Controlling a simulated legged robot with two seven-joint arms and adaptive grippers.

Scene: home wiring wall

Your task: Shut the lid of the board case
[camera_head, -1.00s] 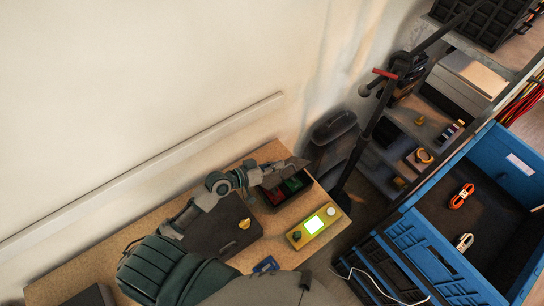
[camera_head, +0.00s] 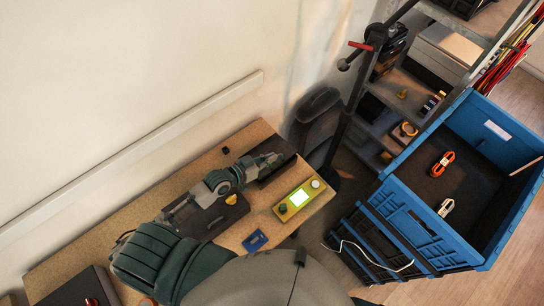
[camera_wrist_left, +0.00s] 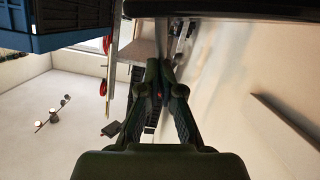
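The board case (camera_head: 284,166) is a dark box on the wooden table, at the right part of the table in the head view. A dark surface faces me there and no boards show inside; I cannot tell whether the lid is fully down. My left gripper (camera_head: 277,157) is at the case's left and far side, its fingertips over or against the dark surface. Contact is not clear. In the left wrist view the two fingers (camera_wrist_left: 164,75) lie close together with nothing seen between them. My right gripper is not in view.
A dark box with a yellow knob (camera_head: 231,199) lies under my left forearm. A blue crate (camera_head: 397,205) stands right of the table.

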